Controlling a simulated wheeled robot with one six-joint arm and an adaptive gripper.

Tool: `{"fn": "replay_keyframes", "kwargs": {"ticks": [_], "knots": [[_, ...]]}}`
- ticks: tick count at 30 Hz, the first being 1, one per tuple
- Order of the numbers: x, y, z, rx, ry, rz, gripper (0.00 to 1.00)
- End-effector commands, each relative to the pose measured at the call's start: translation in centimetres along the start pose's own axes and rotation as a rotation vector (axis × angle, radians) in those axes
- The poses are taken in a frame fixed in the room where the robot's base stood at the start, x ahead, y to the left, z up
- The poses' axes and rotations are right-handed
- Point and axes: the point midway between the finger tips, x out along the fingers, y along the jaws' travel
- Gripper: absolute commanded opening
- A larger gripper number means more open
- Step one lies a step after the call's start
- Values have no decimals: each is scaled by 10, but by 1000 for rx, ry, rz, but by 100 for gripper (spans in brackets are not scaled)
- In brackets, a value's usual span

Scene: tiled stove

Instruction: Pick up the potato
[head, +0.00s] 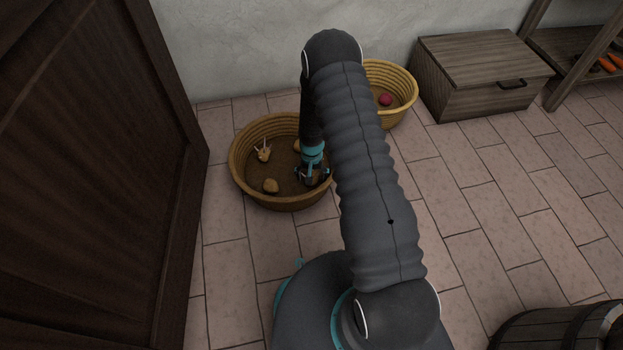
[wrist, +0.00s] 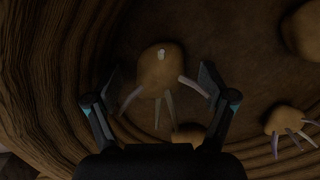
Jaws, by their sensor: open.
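A brown wicker basket (head: 275,203) stands on the floor with several potatoes in it. My gripper (head: 312,176) reaches down into its right side in the head view. In the wrist view my open gripper (wrist: 160,82) has a brown potato (wrist: 158,66) with pale sprouts between and just beyond its fingertips; I cannot tell whether they touch. Another sprouted potato (wrist: 286,119) lies at right, a smooth one (wrist: 304,32) at upper right, and part of another (wrist: 188,132) near the palm. In the head view a sprouted potato (head: 264,153) and a plain one (head: 271,186) lie left of my gripper.
The basket's curved wall (wrist: 40,90) is close on the left in the wrist view. A second basket (head: 407,80) holds a reddish item (head: 385,99). A wooden chest (head: 480,75), a shelf with carrots (head: 605,64), a dark door (head: 85,160) and a barrel (head: 560,328) stand around.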

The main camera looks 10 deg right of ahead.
Motion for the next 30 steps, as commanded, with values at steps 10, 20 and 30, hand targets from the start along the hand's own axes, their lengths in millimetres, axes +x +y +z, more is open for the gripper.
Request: {"fn": "replay_keyframes", "kwargs": {"ticks": [10, 20, 30], "knots": [[2, 0, -1, 0, 2, 0, 58], [2, 0, 0, -1, 2, 0, 15], [-27, -1, -1, -1, 5, -1, 15]]}}
